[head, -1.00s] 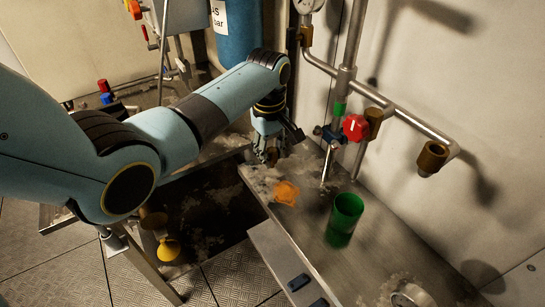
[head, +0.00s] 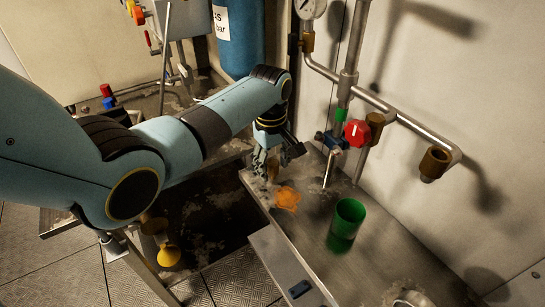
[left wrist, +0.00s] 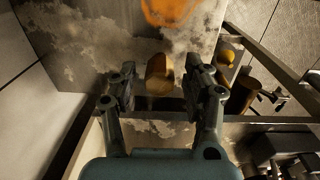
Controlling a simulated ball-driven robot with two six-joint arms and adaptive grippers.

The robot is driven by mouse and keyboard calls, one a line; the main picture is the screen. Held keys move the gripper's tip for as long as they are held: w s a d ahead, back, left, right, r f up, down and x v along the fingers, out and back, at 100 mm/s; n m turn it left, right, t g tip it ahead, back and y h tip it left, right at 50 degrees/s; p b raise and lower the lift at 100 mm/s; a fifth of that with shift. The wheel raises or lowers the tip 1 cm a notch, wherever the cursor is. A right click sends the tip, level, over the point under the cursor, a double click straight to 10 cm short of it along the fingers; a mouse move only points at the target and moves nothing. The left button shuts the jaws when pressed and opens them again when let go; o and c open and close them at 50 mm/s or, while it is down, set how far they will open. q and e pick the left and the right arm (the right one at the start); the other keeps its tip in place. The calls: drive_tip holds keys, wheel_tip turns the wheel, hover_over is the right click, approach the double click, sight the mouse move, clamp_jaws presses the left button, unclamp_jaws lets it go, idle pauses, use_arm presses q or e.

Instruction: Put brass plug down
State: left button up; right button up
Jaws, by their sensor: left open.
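The brass plug (left wrist: 159,76) is a short, rounded, brass-coloured piece on the wet metal counter (left wrist: 75,60), near its edge. In the left wrist view it shows between and just beyond the fingertips of my left gripper (left wrist: 160,88), which is open, with a gap on both sides of the plug. In the head view my left gripper (head: 275,160) is low over the counter's far left corner, and its fingers mostly hide the plug. My right gripper is not in view.
An orange knobbed piece (head: 287,198) lies on the counter close to my gripper, with a green cup (head: 347,218) farther right. Pipes with a red knob (head: 356,132) stand behind.

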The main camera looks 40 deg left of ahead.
sight(272, 162)
use_arm(q)
wheel_tip(272, 162, up, 12)
drive_tip(key=p, duration=0.1)
drive_tip(key=shift+s, duration=0.15)
drive_tip(key=shift+r, duration=0.1)
idle(0.4)
